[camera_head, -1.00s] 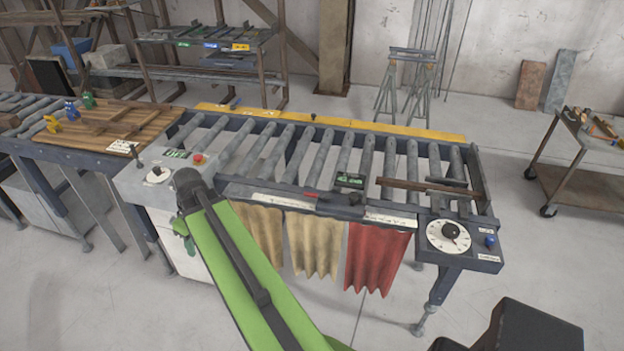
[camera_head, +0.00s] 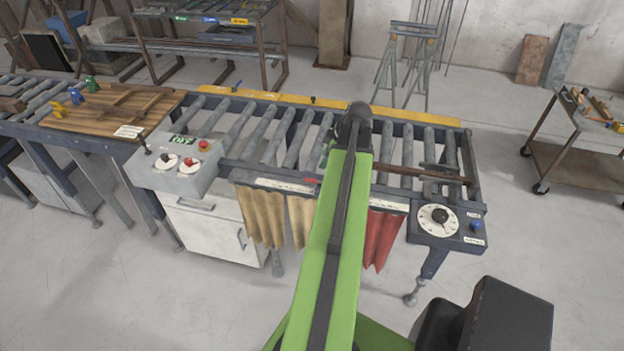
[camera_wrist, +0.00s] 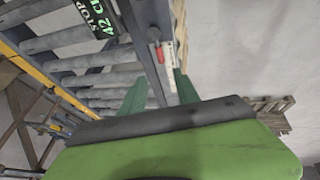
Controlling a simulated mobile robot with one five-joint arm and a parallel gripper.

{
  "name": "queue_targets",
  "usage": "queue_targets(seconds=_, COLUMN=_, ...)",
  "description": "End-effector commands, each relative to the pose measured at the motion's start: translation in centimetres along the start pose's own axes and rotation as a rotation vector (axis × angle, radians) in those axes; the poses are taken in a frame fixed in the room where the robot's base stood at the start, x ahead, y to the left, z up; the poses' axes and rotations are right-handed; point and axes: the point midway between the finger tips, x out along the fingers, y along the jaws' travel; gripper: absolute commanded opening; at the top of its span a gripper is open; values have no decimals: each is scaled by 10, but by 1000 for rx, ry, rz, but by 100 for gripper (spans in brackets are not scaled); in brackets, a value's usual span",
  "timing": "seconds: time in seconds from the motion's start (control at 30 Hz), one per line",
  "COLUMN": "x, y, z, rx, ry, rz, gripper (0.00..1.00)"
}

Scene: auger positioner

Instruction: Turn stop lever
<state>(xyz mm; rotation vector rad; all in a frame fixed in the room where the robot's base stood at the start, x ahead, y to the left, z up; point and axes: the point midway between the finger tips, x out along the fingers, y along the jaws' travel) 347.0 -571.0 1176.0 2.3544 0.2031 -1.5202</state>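The stop lever with its red handle (camera_wrist: 155,53) shows in the wrist view on the dark rail, beside the green stop display (camera_wrist: 102,18). In the head view the red handle (camera_head: 310,180) is a small spot on the conveyor's front rail, just left of my arm. My gripper (camera_wrist: 160,88) shows two green fingers spread apart with nothing between them. The red handle appears beyond the fingertips, apart from them. In the head view my green arm hides the stop display and most of the gripper.
The roller conveyor (camera_head: 290,130) runs across the scene. A control box (camera_head: 175,165) with dials and a red button stands left; a dial panel (camera_head: 440,217) is at the right end. Cloth curtains (camera_head: 262,215) hang below the rail. A cart (camera_head: 580,165) stands right.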

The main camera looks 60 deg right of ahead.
Motion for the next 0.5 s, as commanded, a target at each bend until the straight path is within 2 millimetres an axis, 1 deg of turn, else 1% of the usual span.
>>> queue_targets(seconds=0.03, x=23, y=-2, z=4, rx=-1, ry=0, rz=-1, gripper=38)
queue_targets(seconds=0.1, x=40, y=-2, z=4, rx=-1, ry=0, rz=-1, gripper=38)
queue_targets(seconds=0.4, x=107, y=-2, z=4, rx=-1, ry=-1, rz=-2, gripper=38)
queue_targets(seconds=0.5, x=126, y=-2, z=3, rx=-1, ry=-1, rz=-1, gripper=38)
